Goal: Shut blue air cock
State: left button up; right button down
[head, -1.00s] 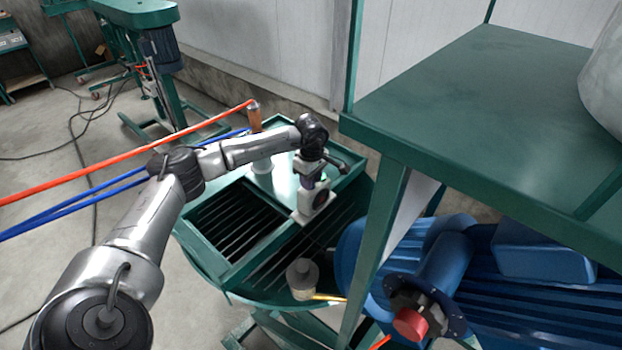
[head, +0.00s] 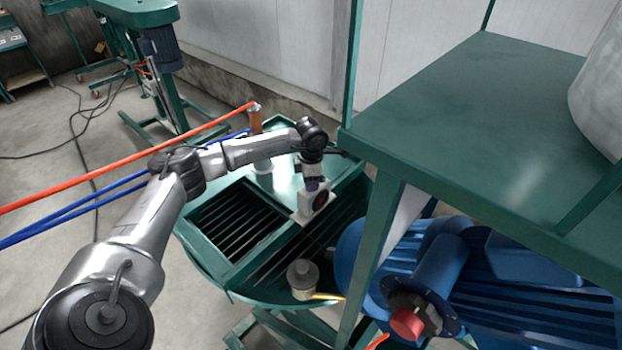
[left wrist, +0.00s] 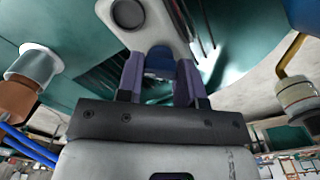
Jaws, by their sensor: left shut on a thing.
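The blue air cock (left wrist: 160,60) shows in the left wrist view as a small blue piece between my left gripper's two purple fingers. It adjoins a pale grey block (left wrist: 150,30) with a dark round recess. My left gripper (left wrist: 160,72) is shut on this blue piece. In the head view my left gripper (head: 317,185) points down at the top of the grey block (head: 313,205), on the green slatted tub. The blue piece is mostly hidden there by the gripper. How far the cock is turned cannot be told. My right gripper is not in view.
An orange-and-white fitting (head: 255,118) with red and blue hoses stands behind my left forearm. A grey cylindrical fitting (head: 302,275) sits at the tub's front. A green platform (head: 460,110) and a blue motor (head: 500,265) crowd the right side.

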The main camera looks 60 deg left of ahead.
pick_arm(q)
jog(key=n+p, duration=0.1)
jog(key=n, duration=0.4)
jog(key=shift+r, duration=0.15)
jog(key=shift+n+p, duration=0.3)
jog(key=shift+n, duration=1.4)
jog(key=o, duration=0.9)
jog(key=shift+o, duration=0.2)
notch_tip(320, 180, up, 14)
jog(key=b, duration=0.1)
